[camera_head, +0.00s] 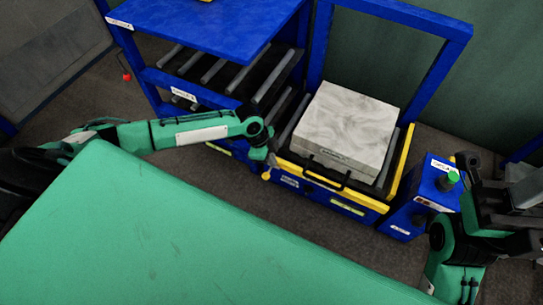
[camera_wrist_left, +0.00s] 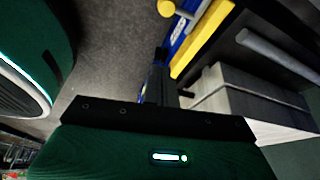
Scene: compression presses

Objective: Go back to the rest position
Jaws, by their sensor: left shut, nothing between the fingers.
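My left arm reaches in from the left in the head view. My left gripper (camera_head: 271,160) points down, shut and empty, beside the front left corner of the press drawer. In the left wrist view its dark fingers (camera_wrist_left: 160,62) are together, with the yellow-edged press close by on the right. My right gripper (camera_head: 505,205) is at the right edge of the head view, near the control box; its fingertips are not clear.
A grey block (camera_head: 347,128) lies in the yellow-edged drawer (camera_head: 404,150) of the blue press, which has a black handle. A blue control box (camera_head: 408,215) with a green button (camera_head: 448,181) stands right of it. A blue roller rack (camera_head: 215,30) stands behind left. Grey floor lies in front.

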